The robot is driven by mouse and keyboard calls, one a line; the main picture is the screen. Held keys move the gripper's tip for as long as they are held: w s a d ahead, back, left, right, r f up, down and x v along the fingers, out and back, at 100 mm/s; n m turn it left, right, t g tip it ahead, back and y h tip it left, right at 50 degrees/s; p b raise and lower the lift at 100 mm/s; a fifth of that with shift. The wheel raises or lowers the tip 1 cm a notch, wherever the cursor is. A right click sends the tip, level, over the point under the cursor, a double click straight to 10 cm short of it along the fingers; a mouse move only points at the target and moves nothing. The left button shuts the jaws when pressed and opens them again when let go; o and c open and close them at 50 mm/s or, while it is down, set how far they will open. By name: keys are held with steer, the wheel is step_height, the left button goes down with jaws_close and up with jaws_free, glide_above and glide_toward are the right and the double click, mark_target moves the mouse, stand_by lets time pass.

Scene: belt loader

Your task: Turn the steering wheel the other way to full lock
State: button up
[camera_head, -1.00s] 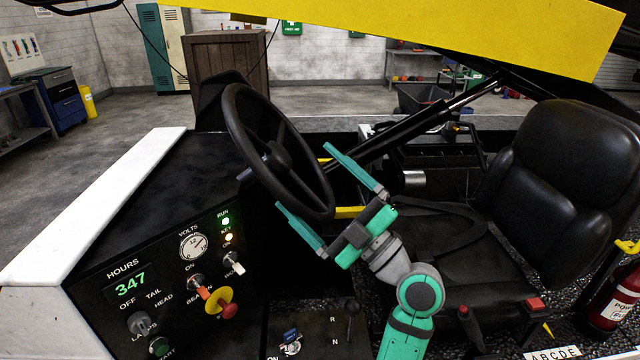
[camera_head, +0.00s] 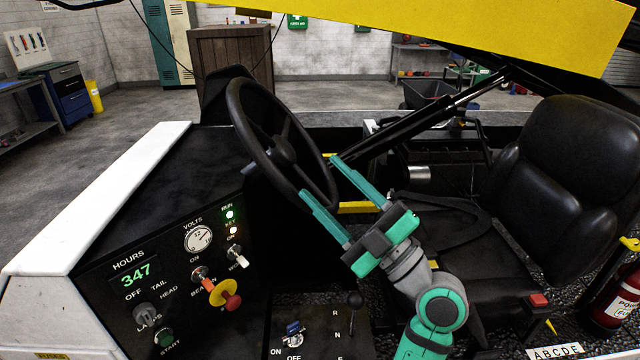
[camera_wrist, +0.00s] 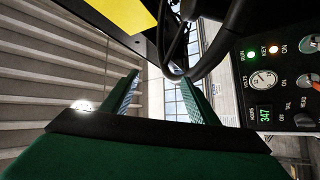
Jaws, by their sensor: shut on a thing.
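The black steering wheel (camera_head: 240,112) stands tilted on its column left of the seat. The exact contact points are hard to see. The wheel's hub and spokes show in the head view.
The control panel (camera_head: 180,255) with switches, a gauge and a red knob (camera_head: 230,300) is left of my arm. The black seat (camera_head: 570,160) is to the right. A yellow boom (camera_head: 480,25) crosses above. A fire extinguisher (camera_head: 618,295) stands at far right.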

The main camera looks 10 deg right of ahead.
steer(key=s, duration=0.9)
steer(key=shift+d+f, duration=0.25)
steer(key=shift+d, duration=0.05)
stand_by(0.5)
stand_by(0.6)
